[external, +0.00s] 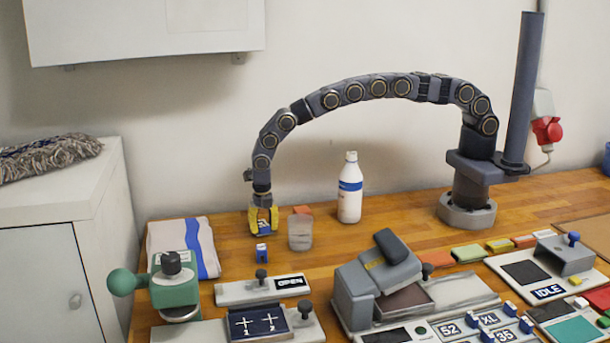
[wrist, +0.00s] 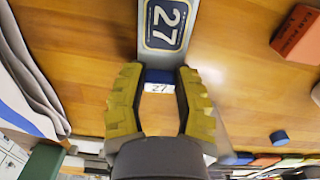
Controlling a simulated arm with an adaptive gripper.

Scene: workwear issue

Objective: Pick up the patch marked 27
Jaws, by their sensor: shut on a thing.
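The patch marked 27 (wrist: 165,25) shows at the top of the wrist view, a navy face with a white number on a grey plate. A blue piece with a white label (wrist: 158,79) sits at the plate's near end, between my fingertips. My gripper (wrist: 160,85) has yellow ribbed fingers and is shut on the patch. In the external view my gripper (external: 263,225) points down above the wooden table, with something dark blue between its fingers. A small blue block with a white label (external: 262,254) shows just below it. I cannot tell whether the patch touches the table.
A white bottle (external: 350,189) is farther right. A folded white and blue cloth (external: 183,246) lies left. A green press (external: 174,284) and several fixtures crowd the front.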

